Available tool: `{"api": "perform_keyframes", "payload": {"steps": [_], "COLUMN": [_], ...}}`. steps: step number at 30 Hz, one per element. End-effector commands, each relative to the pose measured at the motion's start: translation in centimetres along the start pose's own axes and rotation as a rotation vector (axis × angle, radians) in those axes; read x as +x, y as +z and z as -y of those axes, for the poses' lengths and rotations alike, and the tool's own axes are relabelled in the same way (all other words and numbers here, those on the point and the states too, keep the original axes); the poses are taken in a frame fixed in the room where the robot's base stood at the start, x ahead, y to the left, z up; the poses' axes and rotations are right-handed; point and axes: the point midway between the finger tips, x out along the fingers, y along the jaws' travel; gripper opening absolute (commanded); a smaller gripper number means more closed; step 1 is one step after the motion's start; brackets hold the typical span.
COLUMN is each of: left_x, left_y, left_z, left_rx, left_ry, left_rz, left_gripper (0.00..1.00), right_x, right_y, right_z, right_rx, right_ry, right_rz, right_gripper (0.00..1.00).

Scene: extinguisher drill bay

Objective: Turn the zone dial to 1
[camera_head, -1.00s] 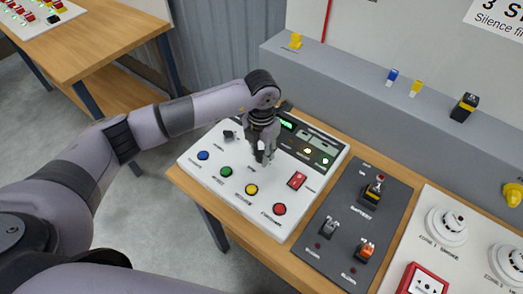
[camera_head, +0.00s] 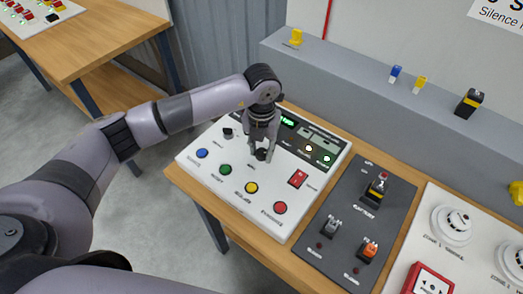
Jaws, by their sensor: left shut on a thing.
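The white control panel (camera_head: 224,150) lies on the wooden table and carries the zone dial (camera_head: 262,155), a black knob near its middle. My left gripper (camera_head: 261,158) reaches down over the panel from above, fingers pointing down. It is shut on the dial, with one finger on each side of it. The fingers partly hide the dial, and I cannot read which number it points to. My right gripper is not in view.
The panel also has a small black knob (camera_head: 228,133), blue (camera_head: 202,153), green (camera_head: 225,169), yellow (camera_head: 251,188) and red (camera_head: 280,208) buttons, and a red rocker switch (camera_head: 297,178). A dark battery panel (camera_head: 345,232) stands to the right. A grey ledge (camera_head: 350,95) runs behind.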

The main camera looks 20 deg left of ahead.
Motion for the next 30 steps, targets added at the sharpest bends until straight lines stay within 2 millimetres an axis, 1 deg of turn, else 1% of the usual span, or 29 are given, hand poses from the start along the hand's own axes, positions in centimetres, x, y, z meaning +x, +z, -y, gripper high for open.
{"api": "perform_keyframes", "payload": {"steps": [1, 12, 30], "left_x": [0.2, 0.1, 0.0], "left_y": [0.0, 0.0, 0.1], "left_z": [0.1, 0.1, 0.0], "left_rx": [-0.044, -0.395, -0.946], "left_ry": [-0.002, -0.002, -0.002], "left_rz": [0.001, 0.002, 0.001], "left_gripper": [0.01, 0.01, 0.01], "right_x": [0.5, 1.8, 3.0], "right_y": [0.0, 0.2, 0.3], "right_z": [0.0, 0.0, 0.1], "right_rx": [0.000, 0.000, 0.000], "right_ry": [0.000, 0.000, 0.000], "right_rz": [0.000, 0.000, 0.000], "right_gripper": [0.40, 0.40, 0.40]}}
